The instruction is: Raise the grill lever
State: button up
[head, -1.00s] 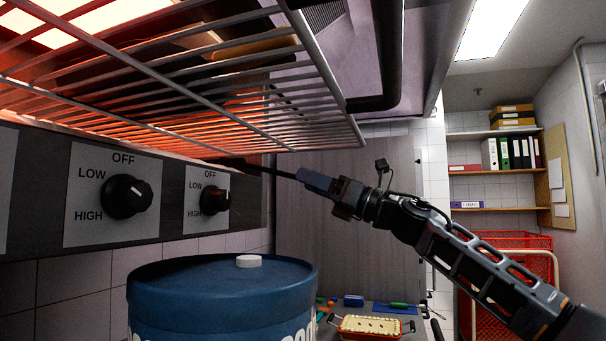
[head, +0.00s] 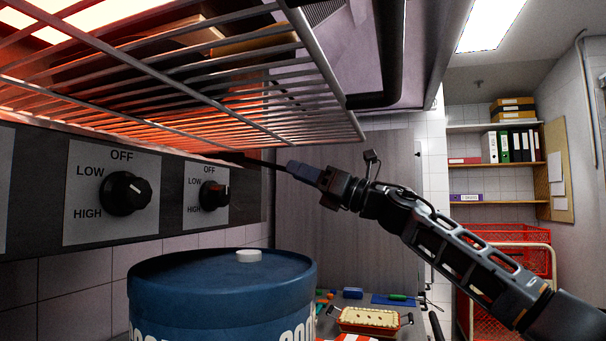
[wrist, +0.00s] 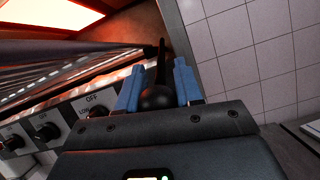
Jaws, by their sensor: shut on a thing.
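The grill lever (head: 268,164) is a thin dark rod that sticks out to the right from the end of the black control panel, beneath the wire rack. In the wrist view the lever (wrist: 161,65) ends in a black ball knob (wrist: 158,97). My gripper (head: 293,168) is shut on this knob. In the wrist view the blue fingers of my gripper (wrist: 159,88) stand on either side of it. In the head view the fingers hide the knob. The wire grill rack (head: 285,92) hangs above the lever under the glowing orange heater.
A blue drum (head: 220,290) with a white cap stands below. A pie dish (head: 368,319) sits on the worktop behind. Red crates (head: 510,262) stand at the right.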

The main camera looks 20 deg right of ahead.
grip_shut()
jog(key=shift+s+d+r, duration=0.1)
jog(key=shift+r, duration=0.65)
jog(key=shift+s+d+r, duration=0.1)
jog(key=shift+r, duration=0.65)
jog(key=o, duration=0.9)
grip_release()
jog(key=shift+c, duration=0.2)
jog(key=shift+f, duration=0.1)
